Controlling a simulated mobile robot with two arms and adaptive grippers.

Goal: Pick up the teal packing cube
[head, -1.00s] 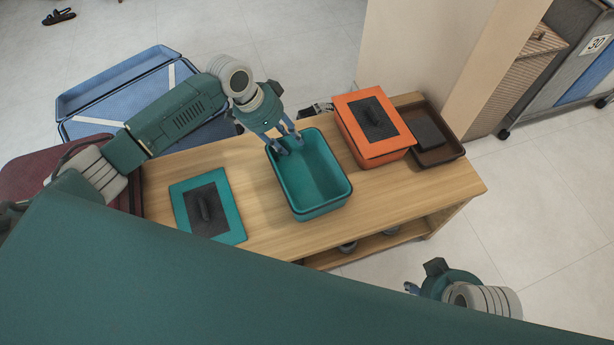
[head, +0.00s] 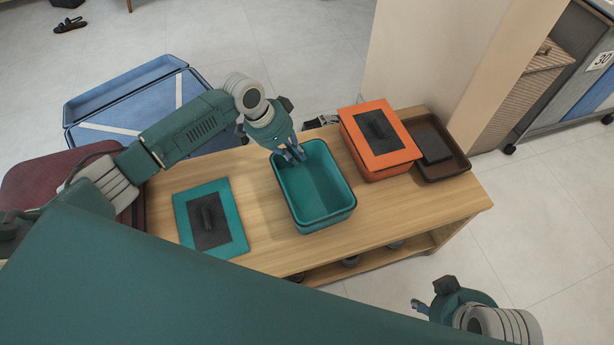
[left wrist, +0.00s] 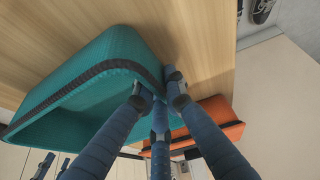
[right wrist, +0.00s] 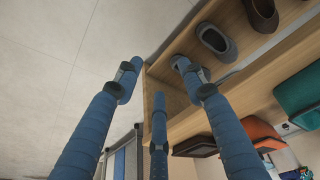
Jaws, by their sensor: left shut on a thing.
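The teal packing cube (head: 293,198) is an open, empty teal box with a dark zip rim, upright on the wooden table. Its lid, a flat teal panel (head: 232,212) with a dark grey centre and handle, lies apart to its left. My left gripper (head: 293,154) is at the cube's far left corner, shut on its wall. In the left wrist view the fingers (left wrist: 158,95) straddle the cube's rim (left wrist: 100,70). My right gripper (head: 420,308) is off the table's near right side, with its fingers (right wrist: 155,85) spread and empty.
An orange packing cube (head: 360,170) with its lid on stands right of the teal one. A brown tray (head: 452,168) holding a dark piece is beyond it. Shoes (right wrist: 215,40) sit on the shelf below. A blue open suitcase (head: 90,103) and a maroon case (head: 60,185) are left. A pillar (head: 440,60) rises behind.

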